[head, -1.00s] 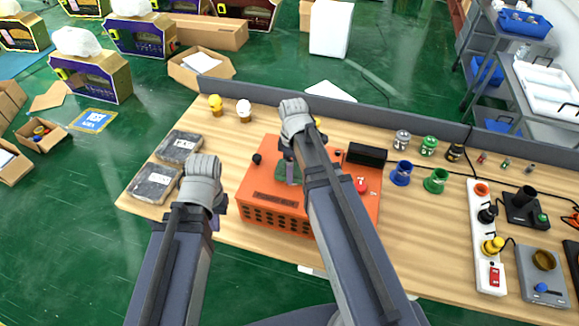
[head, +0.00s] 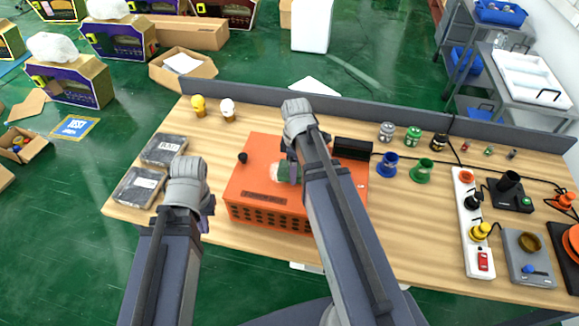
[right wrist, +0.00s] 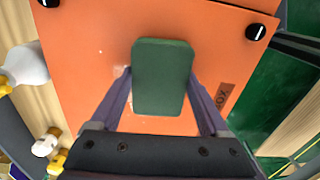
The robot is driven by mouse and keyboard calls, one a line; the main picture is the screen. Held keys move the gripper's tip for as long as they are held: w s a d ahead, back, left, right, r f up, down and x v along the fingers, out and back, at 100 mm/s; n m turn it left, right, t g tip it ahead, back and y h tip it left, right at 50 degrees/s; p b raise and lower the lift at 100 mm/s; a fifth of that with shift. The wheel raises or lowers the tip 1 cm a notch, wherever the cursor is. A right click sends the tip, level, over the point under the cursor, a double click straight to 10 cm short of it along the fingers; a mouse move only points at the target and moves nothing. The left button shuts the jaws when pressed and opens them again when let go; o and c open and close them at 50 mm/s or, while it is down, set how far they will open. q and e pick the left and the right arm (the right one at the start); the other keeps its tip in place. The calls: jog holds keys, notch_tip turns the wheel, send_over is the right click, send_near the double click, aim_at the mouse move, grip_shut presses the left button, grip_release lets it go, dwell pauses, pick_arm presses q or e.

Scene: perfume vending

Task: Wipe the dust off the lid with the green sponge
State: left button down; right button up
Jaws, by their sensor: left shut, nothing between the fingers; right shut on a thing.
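The orange box (head: 262,150) stands mid-table, its flat orange lid facing up. A pale dust patch (head: 277,173) shows on the lid, just left of the green sponge (head: 294,176). My right gripper (head: 290,160) is shut on the sponge at the lid; the right forearm hides part of the lid and sponge. In the right wrist view the sponge (right wrist: 163,78) sits between the fingers over the orange lid (right wrist: 90,60), with small pale specks beside it. Contact with the lid is hard to tell. My left gripper (head: 208,208) is shut and empty, left of the box.
Two dark packages (head: 138,187) lie at the table's left. Yellow and white bottles (head: 228,109) stand at the back left. A black block (head: 352,148), blue and green cups (head: 421,171) and a white power strip (head: 473,225) are on the right.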

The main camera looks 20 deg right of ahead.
jog(key=shift+s+d, duration=0.5)
jog(key=shift+d, duration=0.25)
jog(key=shift+f, duration=0.1)
jog(key=shift+c, duration=0.6)
jog(key=shift+w+a, duration=0.5)
jog(key=shift+a, duration=0.25)
jog(key=shift+w+a, duration=0.5)
jog(key=shift+a, duration=0.2)
jog(key=shift+w+a, duration=0.45)
jog(key=shift+a, duration=0.25)
jog(key=shift+w+a, duration=0.4)
jog(key=shift+a, duration=0.3)
